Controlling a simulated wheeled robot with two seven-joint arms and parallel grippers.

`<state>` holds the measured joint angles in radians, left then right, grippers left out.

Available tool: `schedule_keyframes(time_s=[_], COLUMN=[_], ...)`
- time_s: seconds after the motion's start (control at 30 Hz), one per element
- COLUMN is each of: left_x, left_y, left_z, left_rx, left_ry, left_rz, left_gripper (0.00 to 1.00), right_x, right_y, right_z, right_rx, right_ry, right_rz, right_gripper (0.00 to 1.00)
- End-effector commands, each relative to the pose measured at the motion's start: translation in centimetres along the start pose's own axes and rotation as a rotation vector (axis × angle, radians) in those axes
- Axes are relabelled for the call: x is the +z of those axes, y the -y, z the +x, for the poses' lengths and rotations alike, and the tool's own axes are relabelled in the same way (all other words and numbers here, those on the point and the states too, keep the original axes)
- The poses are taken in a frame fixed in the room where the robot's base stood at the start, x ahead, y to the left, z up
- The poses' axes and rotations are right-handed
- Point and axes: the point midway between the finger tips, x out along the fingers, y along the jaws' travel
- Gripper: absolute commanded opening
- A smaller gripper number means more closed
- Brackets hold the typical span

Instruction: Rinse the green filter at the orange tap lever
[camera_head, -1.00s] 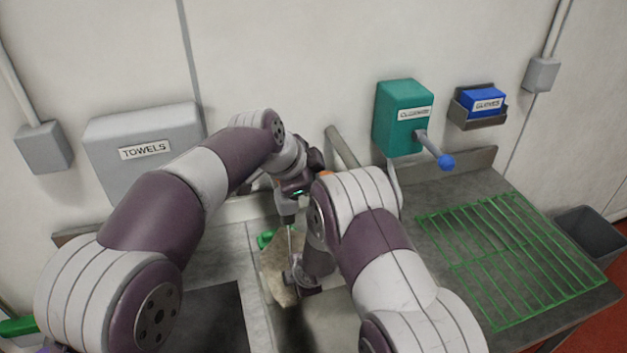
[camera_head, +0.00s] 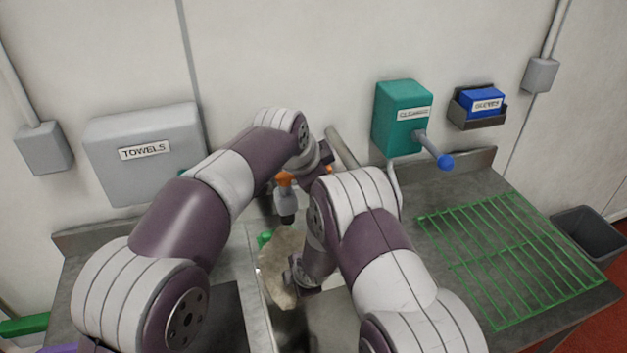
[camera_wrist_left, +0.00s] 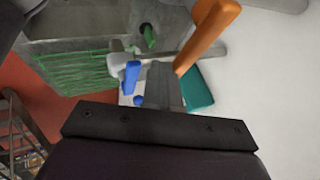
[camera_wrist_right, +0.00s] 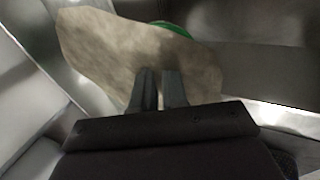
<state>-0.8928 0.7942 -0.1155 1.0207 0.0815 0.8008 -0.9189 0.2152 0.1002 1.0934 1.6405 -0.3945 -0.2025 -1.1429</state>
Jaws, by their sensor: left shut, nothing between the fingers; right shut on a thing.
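The filter (camera_head: 283,262) is a beige, mottled disc with a green edge (camera_wrist_right: 172,28). It is tilted over the sink, below the grey tap spout (camera_head: 287,203). My right gripper (camera_wrist_right: 161,75) is shut on it; the grasp point is partly hidden by the fingers. The orange tap lever (camera_head: 285,178) shows between my two arms and stands large at upper right in the left wrist view (camera_wrist_left: 207,36). My left gripper (camera_wrist_left: 166,72) is shut and empty, apart from the lever; my arms hide it in the head view. I cannot tell whether water runs.
A teal cleaner dispenser (camera_head: 402,118) with a blue-knobbed lever (camera_head: 444,161) and a blue glove box (camera_head: 484,102) hang at right. A green rack (camera_head: 510,258) lies on the right counter. A towel box (camera_head: 145,150) hangs at left. My arms nearly touch in view.

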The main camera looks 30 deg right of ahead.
Motion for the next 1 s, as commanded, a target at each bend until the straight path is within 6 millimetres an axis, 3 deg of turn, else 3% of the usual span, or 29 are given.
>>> schedule_keyframes(time_s=[0.13,0.4,0.57,0.83,1.0], left_x=[-0.1,-0.1,0.0,0.3,0.4], left_y=[0.1,0.1,0.0,-0.5,-0.5], left_z=[-1.9,-8.9,-11.3,-9.7,-6.8], left_rx=[-0.004,-0.004,-0.001,-0.019,-0.016], left_ry=[-0.002,-0.003,0.0,0.02,0.021], left_rz=[0.0,0.0,0.0,-0.035,-0.035], left_gripper=[0.0,0.0,0.0,0.0,0.0], right_x=[0.0,0.0,0.0,0.0,0.0], right_y=[0.0,0.0,0.0,0.0,0.0], right_z=[0.0,0.0,0.0,0.0,0.0], right_rx=[0.001,0.001,0.001,0.001,0.001], right_ry=[0.0,0.0,0.0,0.0,0.0], right_rz=[0.0,0.0,0.0,0.0,0.0], right_gripper=[0.0,0.0,0.0,0.0,0.0])
